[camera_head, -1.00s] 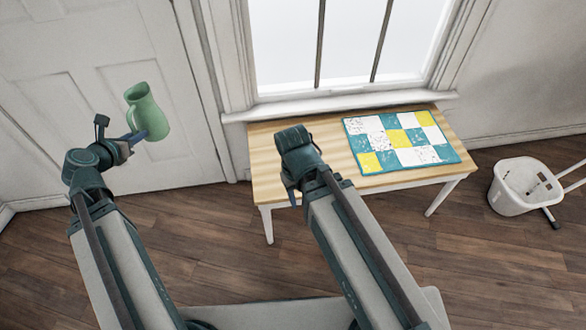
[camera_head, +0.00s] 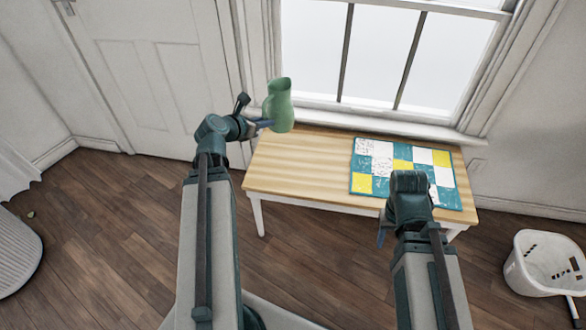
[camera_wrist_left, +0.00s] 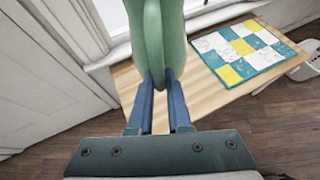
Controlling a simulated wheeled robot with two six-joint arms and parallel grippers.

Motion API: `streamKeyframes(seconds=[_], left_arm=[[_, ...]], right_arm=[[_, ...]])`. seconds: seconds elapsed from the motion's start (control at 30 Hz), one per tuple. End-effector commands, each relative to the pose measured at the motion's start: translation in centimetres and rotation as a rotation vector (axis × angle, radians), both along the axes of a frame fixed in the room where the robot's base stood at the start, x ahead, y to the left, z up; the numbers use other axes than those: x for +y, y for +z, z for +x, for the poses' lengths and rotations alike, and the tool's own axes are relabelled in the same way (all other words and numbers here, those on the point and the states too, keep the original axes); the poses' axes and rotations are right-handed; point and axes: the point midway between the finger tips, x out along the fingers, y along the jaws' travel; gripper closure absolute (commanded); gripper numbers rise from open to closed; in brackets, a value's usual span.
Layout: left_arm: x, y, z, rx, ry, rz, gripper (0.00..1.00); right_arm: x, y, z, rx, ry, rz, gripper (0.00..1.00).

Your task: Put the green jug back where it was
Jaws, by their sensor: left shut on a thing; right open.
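The green jug (camera_head: 279,106) is upright in the head view, by the back left end of the wooden table (camera_head: 290,163). My left gripper (camera_head: 262,124) is shut on its handle. In the left wrist view the jug's handle (camera_wrist_left: 153,45) sits between the two blue fingers of the left gripper (camera_wrist_left: 158,88), with the table top beyond and below. The jug appears held in the air; its height above the table is hard to tell. My right gripper (camera_head: 384,232) is open in front of the table's right part, its fingers mostly hidden behind its wrist.
A patchwork quilt in teal, white and yellow (camera_head: 440,178) lies on the table's right half. The table's left half is bare. A window stands behind, a white door (camera_head: 150,75) at left. A white basket (camera_head: 545,262) is on the floor at right.

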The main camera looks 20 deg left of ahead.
Motion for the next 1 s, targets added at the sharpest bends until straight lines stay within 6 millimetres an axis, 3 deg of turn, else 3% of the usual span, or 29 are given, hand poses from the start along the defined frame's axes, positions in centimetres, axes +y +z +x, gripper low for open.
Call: streamKeyframes(seconds=[0.13, 0.27, 0.8, 1.0], left_arm=[[0.2, -0.5, -0.1, -0.001, 0.002, 0.0, 1.0], [1.0, -2.5, -0.6, 0.0, 0.005, -0.001, 1.0], [6.9, -15.6, -5.6, 0.005, 0.012, -0.006, 1.0], [8.7, -19.6, -7.5, 0.001, 0.014, -0.006, 1.0]], right_arm=[[0.0, -0.5, 0.0, 0.0, 0.001, 0.0, 0.5], [0.0, -2.5, 0.0, -0.001, 0.002, 0.0, 0.5], [0.0, -15.6, 0.1, -0.003, 0.011, -0.002, 0.5], [0.0, -19.6, 0.1, -0.004, 0.015, -0.002, 0.5]])
